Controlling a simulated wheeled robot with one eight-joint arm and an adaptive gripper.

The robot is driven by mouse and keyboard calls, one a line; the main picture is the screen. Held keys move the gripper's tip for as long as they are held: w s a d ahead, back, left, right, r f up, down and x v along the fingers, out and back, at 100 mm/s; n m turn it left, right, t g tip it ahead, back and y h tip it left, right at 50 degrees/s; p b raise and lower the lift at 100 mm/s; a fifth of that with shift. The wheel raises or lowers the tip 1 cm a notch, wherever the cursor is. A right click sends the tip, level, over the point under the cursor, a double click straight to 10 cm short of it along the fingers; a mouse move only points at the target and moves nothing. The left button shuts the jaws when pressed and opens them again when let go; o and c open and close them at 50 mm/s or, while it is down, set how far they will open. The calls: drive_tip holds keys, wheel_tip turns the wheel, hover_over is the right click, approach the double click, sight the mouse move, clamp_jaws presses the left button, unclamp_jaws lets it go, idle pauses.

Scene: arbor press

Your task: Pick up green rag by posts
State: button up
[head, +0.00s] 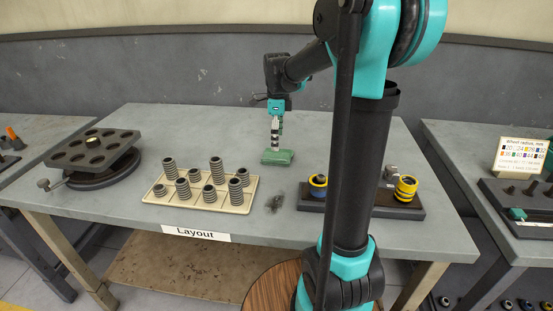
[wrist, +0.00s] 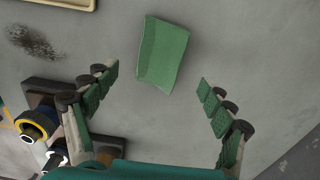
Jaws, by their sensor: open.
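A folded green rag (head: 278,157) lies flat on the grey table, behind the right end of the cream tray and left of the dark post base. In the wrist view the rag (wrist: 163,53) lies ahead of the fingertips, between their lines. My gripper (head: 276,146) points down just above the rag in the head view. In the wrist view my gripper (wrist: 159,73) is open, with its fingers spread wide and nothing between them. The dark base with posts (head: 400,206) carries yellow-and-black and blue-and-yellow rings. My arm hides part of this base.
The cream tray (head: 155,197) holds several springs. A dark round-holed plate on a turntable (head: 95,150) stands at the left. A dark smudge (wrist: 32,41) marks the table near the tray. The table right of the rag is clear in the wrist view.

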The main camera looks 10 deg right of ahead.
sight(277, 155)
drive_tip(key=shift+a+f, duration=0.15)
drive_tip(key=shift+f, duration=3.15)
drive_tip(key=shift+c, duration=0.3)
drive_tip(key=c, duration=1.3)
drive_tip(key=shift+r, duration=0.1)
wheel_tip(277, 155, up, 20)
